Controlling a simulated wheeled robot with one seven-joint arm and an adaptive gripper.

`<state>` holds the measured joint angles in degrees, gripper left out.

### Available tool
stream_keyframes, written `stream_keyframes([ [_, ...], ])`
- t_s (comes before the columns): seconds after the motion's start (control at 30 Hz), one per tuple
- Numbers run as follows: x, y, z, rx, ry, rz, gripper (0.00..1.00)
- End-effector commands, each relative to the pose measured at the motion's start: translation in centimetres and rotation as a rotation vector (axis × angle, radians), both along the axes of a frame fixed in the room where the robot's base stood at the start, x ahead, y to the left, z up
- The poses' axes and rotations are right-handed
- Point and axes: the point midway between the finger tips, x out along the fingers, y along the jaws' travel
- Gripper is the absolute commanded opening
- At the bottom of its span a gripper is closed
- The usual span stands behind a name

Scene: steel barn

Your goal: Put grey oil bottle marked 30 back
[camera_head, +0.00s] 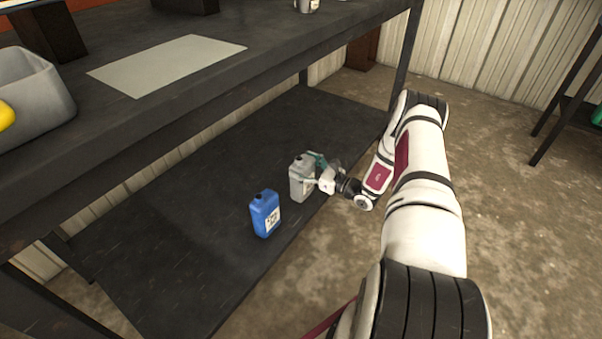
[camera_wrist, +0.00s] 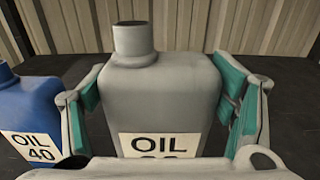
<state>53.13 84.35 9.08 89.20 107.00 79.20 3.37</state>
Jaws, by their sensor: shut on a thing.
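A grey oil bottle (camera_head: 299,178) stands upright on or just over the dark lower shelf (camera_head: 200,200) of the bench; whether its base touches cannot be told. In the wrist view the grey bottle (camera_wrist: 160,90) fills the middle, its label reading "OIL" with the number partly hidden by my gripper. My gripper (camera_head: 318,172) is shut on the grey bottle, with teal finger pads on both sides of it (camera_wrist: 162,102). A blue oil bottle (camera_head: 265,214) stands on the shelf, nearer the camera and to the left; its label reads "OIL 40" in the wrist view (camera_wrist: 30,120).
The bench top (camera_head: 130,110) lies above the lower shelf and bears a grey sheet (camera_head: 168,64) and a grey bin (camera_head: 35,95) with something yellow. A bench leg (camera_head: 405,60) stands behind my arm. The shelf is clear behind and left of the bottles.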

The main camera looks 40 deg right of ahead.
Motion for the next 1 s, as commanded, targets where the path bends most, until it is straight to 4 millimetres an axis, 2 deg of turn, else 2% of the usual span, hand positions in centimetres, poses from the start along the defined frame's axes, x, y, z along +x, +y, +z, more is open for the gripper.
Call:
stream_keyframes([
  [0.1,2.2,-0.9,-0.3,-0.004,-0.005,0.002,0.17],
  [0.3,3.8,-1.6,-0.3,0.0,-0.002,0.0,0.17],
  [0.43,3.8,-1.6,-1.0,0.0,-0.001,0.0,0.17],
  [0.7,3.8,-1.6,-3.8,0.0,-0.002,0.001,0.17],
  [1.0,3.8,-1.6,-3.8,0.0,-0.002,0.0,0.17],
])
